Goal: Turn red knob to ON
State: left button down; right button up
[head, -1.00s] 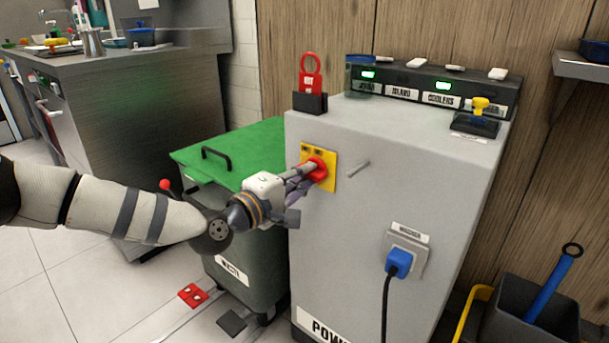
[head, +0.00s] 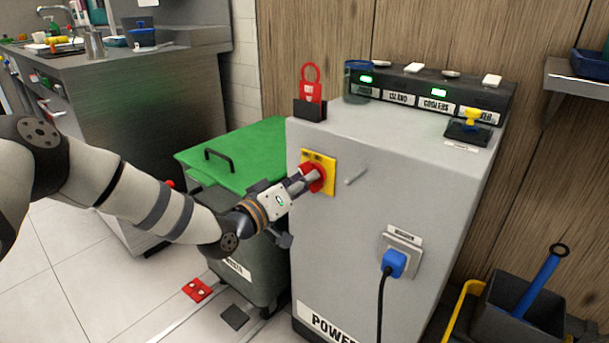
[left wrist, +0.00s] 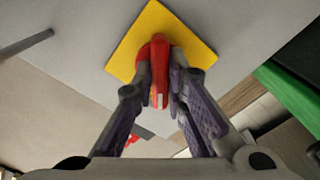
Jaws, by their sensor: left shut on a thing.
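The red knob (head: 317,171) sits on a yellow plate (head: 330,179) on the front of the grey power cabinet (head: 400,175). In the left wrist view the red knob (left wrist: 159,62) stands between my finger ends, on the yellow plate (left wrist: 190,35), which looks tilted there. My left gripper (head: 306,183) reaches the knob from the left and is shut on it. It also shows in the left wrist view (left wrist: 159,80), with a finger on either side of the knob's red grip. The plate's markings are too small to read. My right gripper is not in view.
A blue plug (head: 396,263) with a cable is lower right. A green-lidded bin (head: 235,160) stands left, close under my arm. A red padlock (head: 311,85) and a switch panel (head: 420,88) are on top.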

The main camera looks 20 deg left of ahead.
pick_arm(q)
jog(key=shift+m+p, duration=1.65)
jog(key=shift+m, duration=2.05)
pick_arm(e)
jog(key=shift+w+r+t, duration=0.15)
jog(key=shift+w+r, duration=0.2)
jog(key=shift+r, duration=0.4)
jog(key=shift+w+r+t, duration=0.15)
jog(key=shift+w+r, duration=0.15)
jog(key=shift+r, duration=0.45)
pick_arm(q)
jog(key=shift+m, duration=0.3)
jog(key=c, duration=1.6)
grip_release()
jog(key=v, duration=1.2)
